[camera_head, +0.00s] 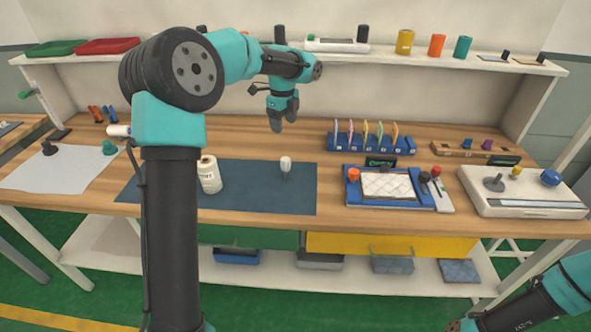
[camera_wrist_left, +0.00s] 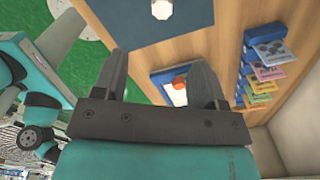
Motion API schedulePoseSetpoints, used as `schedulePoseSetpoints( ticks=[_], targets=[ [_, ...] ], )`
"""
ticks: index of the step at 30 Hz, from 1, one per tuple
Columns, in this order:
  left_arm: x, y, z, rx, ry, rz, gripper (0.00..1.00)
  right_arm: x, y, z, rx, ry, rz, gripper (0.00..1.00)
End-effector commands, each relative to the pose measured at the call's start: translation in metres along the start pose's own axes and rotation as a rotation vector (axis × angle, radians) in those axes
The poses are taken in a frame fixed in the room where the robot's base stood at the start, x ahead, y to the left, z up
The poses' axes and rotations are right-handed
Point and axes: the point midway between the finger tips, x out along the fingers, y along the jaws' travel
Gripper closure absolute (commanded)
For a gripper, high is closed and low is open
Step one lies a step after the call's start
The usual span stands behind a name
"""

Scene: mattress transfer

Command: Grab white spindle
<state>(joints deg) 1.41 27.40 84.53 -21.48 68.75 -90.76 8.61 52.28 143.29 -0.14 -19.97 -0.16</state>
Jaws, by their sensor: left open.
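A small white spindle (camera_head: 286,164) stands upright on the dark blue mat (camera_head: 255,200), near the mat's right side. A white object, apparently the spindle (camera_wrist_left: 162,9), shows at the top edge of the left wrist view, partly cut off. A larger white bottle-like spool (camera_head: 209,174) stands on the mat to its left. My left gripper (camera_head: 277,124) hangs in the air, above and behind the small spindle in the head view, apart from it. Its jaws (camera_wrist_left: 158,62) are open and empty in the wrist view. My right arm shows at the lower right, but its gripper cannot be made out.
A blue tray (camera_head: 350,199) with a white quilted pad (camera_head: 390,186) sits right of the mat. Behind it is a blue rack (camera_head: 340,148) of coloured cards. A white control box (camera_head: 520,208) stands at far right. A shelf (camera_head: 380,56) runs along the back.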

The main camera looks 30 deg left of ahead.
Motion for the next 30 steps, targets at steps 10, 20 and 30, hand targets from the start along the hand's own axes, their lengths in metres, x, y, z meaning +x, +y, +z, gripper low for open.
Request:
schedulePoseSetpoints(
  ticks=[10,20,30],
  targets=[
    [0.001,0.001,0.000,0.003,-0.002,0.005,0.35,0.000,0.000,0.000,0.000,0.000,0.000,0.00],
    [0.040,0.001,0.000,0.002,0.000,0.008,0.35,0.000,0.000,0.000,0.000,0.000,0.000,0.00],
    [0.098,0.001,0.000,0.002,0.000,0.007,0.35,0.000,0.000,0.000,0.000,0.000,0.000,0.00]
  ],
)
